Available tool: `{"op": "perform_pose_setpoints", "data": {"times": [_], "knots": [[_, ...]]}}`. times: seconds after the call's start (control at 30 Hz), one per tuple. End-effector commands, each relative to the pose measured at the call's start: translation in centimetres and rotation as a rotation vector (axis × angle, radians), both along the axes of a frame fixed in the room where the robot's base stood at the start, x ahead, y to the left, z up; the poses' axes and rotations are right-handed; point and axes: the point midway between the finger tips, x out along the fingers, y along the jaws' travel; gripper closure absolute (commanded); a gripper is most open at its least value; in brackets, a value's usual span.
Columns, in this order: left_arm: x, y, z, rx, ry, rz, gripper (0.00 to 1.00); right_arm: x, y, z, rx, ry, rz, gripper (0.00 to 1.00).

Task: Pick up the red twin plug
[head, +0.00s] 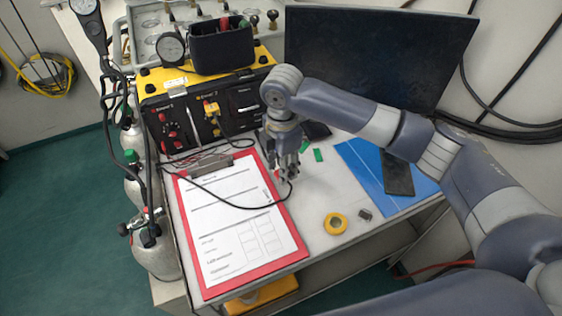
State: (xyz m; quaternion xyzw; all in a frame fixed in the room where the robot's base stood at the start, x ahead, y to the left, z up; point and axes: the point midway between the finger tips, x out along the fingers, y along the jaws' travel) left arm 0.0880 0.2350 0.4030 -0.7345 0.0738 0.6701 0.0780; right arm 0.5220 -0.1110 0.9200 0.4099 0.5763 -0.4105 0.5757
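My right gripper (287,172) points down over the table, just right of the red clipboard's upper right edge. A small red piece, probably the red twin plug (278,174), shows at its fingertips, largely hidden by the fingers. A black cable runs from this spot in a loop across the clipboard. I cannot tell whether the fingers are closed on the plug or only around it. My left gripper is not in view.
The red clipboard (298,250) with a paper form lies left of the gripper. A yellow tape roll (336,223), green pieces (318,155) and a blue folder (362,168) lie to the right. Behind are the yellow-black panel (160,125) and a dark monitor (380,55). Gas cylinders stand left.

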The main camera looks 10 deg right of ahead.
Motion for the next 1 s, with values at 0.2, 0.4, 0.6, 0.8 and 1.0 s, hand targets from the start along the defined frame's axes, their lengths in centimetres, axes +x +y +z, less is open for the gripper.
{"op": "perform_pose_setpoints", "data": {"times": [0.2, 0.4, 0.6, 0.8, 1.0], "knots": [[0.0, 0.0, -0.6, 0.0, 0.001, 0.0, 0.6, -3.7, 0.4, 0.2, 0.001, 0.0, 0.003, 0.85], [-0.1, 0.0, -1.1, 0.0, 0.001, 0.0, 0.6, -7.1, 0.9, 0.5, 0.001, -0.001, 0.003, 0.85], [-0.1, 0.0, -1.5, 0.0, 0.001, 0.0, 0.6, -10.1, 1.2, 0.9, 0.0, -0.001, 0.002, 0.85], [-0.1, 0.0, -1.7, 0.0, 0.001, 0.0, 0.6, -12.2, 1.5, 1.1, 0.001, -0.001, 0.001, 0.85], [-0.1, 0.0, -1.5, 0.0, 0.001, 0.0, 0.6, -13.0, 1.5, 1.4, 0.0, 0.0, 0.0, 0.85]]}}
